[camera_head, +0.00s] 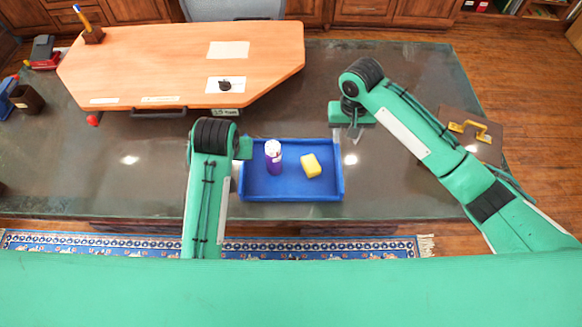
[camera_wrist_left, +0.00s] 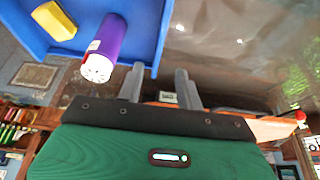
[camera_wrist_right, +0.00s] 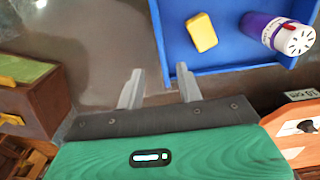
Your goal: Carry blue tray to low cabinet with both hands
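The blue tray (camera_head: 290,197) lies on the dark glass-topped table. A purple bottle with a white cap (camera_head: 273,157) and a yellow sponge-like block (camera_head: 311,165) are inside it. My left gripper (camera_wrist_left: 160,76) is open at a tray corner; one finger overlaps the tray in the left wrist view and the other is outside. My right gripper (camera_head: 353,132) is at the tray's far right corner. In the right wrist view it is open (camera_wrist_right: 160,78), with the tray's side edge between its fingers. Contact cannot be told. Wooden cabinets (camera_head: 365,10) stand at the back; which is the low cabinet is unclear.
A light wooden desk board (camera_head: 150,65) with papers and a pen holder (camera_head: 93,35) covers the table's back left. A brown case with a yellow handle (camera_head: 470,130) is at the right. A blue patterned rug (camera_head: 330,245) lies on the floor by the near edge.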

